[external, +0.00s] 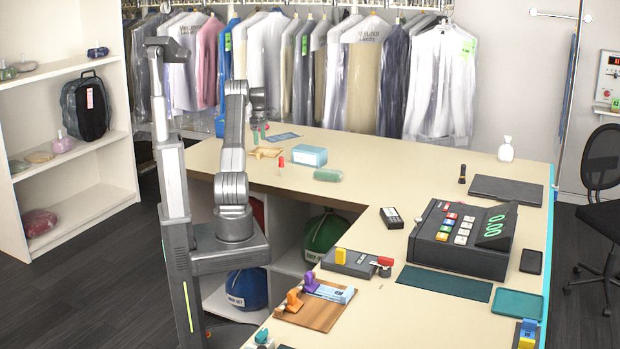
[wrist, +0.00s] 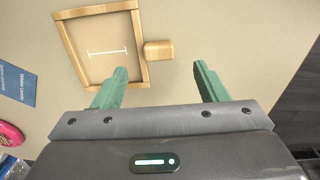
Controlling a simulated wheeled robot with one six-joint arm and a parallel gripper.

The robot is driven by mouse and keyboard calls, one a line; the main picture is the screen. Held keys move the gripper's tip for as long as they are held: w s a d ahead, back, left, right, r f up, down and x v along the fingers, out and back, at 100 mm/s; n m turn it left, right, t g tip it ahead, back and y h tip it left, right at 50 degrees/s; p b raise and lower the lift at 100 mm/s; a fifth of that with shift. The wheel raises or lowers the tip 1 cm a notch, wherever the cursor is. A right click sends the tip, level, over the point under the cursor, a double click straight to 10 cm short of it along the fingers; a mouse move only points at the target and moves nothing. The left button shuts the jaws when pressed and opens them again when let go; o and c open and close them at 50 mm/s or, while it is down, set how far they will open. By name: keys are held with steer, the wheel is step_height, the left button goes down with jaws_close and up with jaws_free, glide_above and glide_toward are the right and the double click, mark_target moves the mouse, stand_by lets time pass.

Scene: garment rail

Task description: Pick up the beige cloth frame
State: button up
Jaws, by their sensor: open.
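The beige cloth frame (wrist: 100,68) lies flat on the counter, a wooden-edged rectangle around beige cloth with a white line mark. A small wooden block (wrist: 158,50) sits at its right side, touching or very near it. In the external view the frame (external: 267,152) is small, near the counter's back left. My gripper (external: 259,136) is above and just behind it there, apart from it. In the wrist view my gripper (wrist: 158,78) shows two green fingers spread wide with nothing between them. The left finger overlaps the frame's lower edge in the picture.
A blue card (external: 283,137) lies behind the frame. Garments in plastic (external: 380,75) hang behind the counter. The counter's middle is mostly clear.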

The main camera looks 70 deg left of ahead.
mark_target(259, 152)
steer(key=shift+s+a+f+p, duration=0.1)
steer(key=shift+f+p, duration=0.35)
steer(key=shift+f, duration=1.3)
steer(key=shift+a+f+p, duration=0.1)
steer(key=shift+f+p, duration=0.3)
steer(key=shift+f, duration=1.3)
steer(key=c, duration=1.1)
